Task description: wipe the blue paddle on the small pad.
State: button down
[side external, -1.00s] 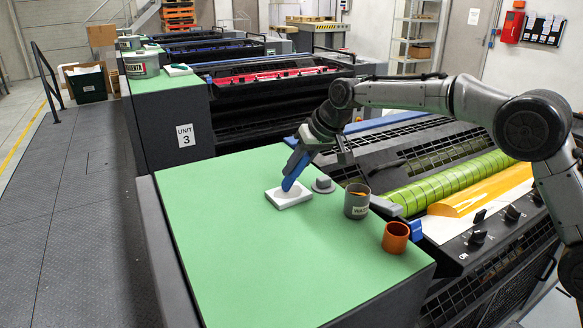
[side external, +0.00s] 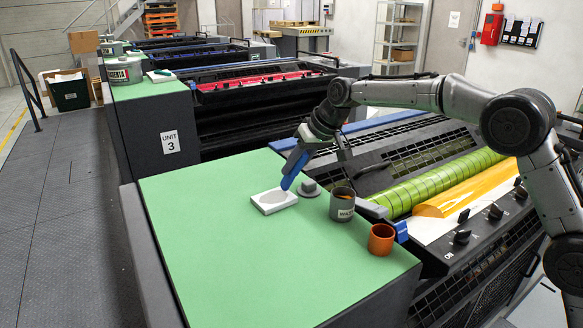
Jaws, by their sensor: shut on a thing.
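My gripper (side external: 304,146) is shut on the blue paddle (side external: 294,170), which slants down and to the left from the jaws. The small pad (side external: 264,210) is a white slab lying flat on the green top, with a grey patch on its upper face. The paddle's lower tip is at the pad's right back edge in the picture; I cannot tell whether it touches the pad or hangs just above it.
Right of the pad on the green top (side external: 230,260) stand a grey knobbed lid (side external: 309,190), a grey labelled can (side external: 342,206) and an orange cup (side external: 381,240). The green top's front and left are clear. Press rollers (side external: 445,183) lie to the right.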

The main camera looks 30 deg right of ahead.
notch_tip(320, 180, up, 6)
jog(key=shift+f, duration=0.1)
dwell(0.4)
